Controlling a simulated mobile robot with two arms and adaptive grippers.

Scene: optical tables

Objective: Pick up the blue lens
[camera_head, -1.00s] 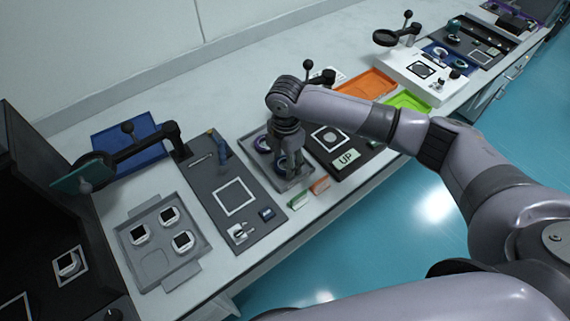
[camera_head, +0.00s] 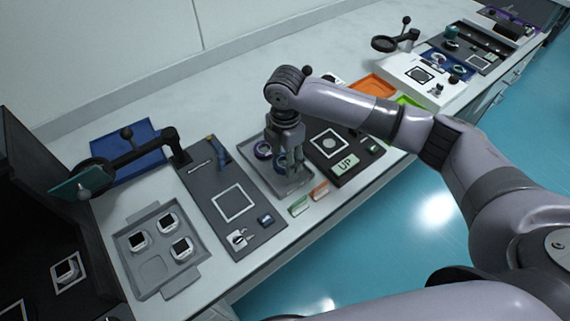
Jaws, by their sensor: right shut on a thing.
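The blue lens (camera_head: 280,162) is a small dark ring with a blue tint, at the grey lens tray (camera_head: 254,174) in the middle of the bench. My right gripper (camera_head: 290,170) points down over this tray and is shut on the blue lens. The fingers hide part of the lens, and I cannot tell whether it is clear of the tray. A purple-rimmed lens (camera_head: 263,150) sits in the tray just left of the gripper. My left gripper is not in view.
Left of the tray lies a dark board (camera_head: 218,178) with a white square outline. Right of it is a black board (camera_head: 325,162) marked "UP". Small green (camera_head: 299,206) and orange (camera_head: 319,191) blocks stand at the front edge. A magnifier arm (camera_head: 145,146) reaches over the left side.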

